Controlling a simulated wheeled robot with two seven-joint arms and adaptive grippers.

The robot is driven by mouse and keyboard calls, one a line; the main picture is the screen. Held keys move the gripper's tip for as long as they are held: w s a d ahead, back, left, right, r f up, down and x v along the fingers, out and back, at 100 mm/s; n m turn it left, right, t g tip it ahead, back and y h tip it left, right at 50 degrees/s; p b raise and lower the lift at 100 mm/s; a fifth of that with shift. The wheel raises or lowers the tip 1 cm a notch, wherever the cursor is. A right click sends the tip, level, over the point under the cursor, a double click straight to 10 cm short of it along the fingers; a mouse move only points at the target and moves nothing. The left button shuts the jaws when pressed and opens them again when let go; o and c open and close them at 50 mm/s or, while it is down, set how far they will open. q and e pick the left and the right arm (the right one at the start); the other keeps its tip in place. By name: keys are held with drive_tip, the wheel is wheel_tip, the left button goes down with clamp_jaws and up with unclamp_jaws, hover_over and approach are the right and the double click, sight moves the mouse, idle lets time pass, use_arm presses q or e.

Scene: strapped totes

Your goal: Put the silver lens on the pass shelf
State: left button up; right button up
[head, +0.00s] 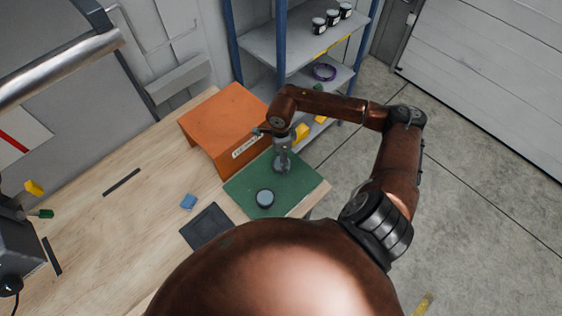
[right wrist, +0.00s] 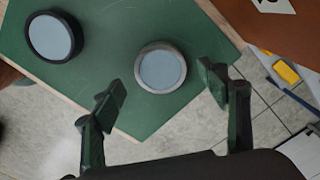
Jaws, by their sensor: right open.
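The silver lens (right wrist: 161,69), a round piece with a silver rim and pale blue-grey glass, lies on the green mat. In the head view it (head: 281,167) is partly covered by my right gripper (head: 282,156). In the right wrist view my right gripper (right wrist: 165,90) is open, its two fingertips apart and spread to either side below the lens, with nothing held. An orange stand (head: 215,116) with a white label stands behind the mat; the label is too small to read, so I cannot tell whether it is the pass shelf. My left gripper is not clearly in view.
A black-rimmed lens (head: 265,198) lies on the green mat (head: 242,188), left of the silver one in the wrist view. A blue-posted rack (head: 280,45) stands behind.

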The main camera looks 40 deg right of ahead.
wheel_tip(320, 180, up, 9)
drive_tip(key=b, duration=0.1)
drive_tip(key=shift+b, duration=0.3)
drive_tip(key=shift+f, duration=0.15)
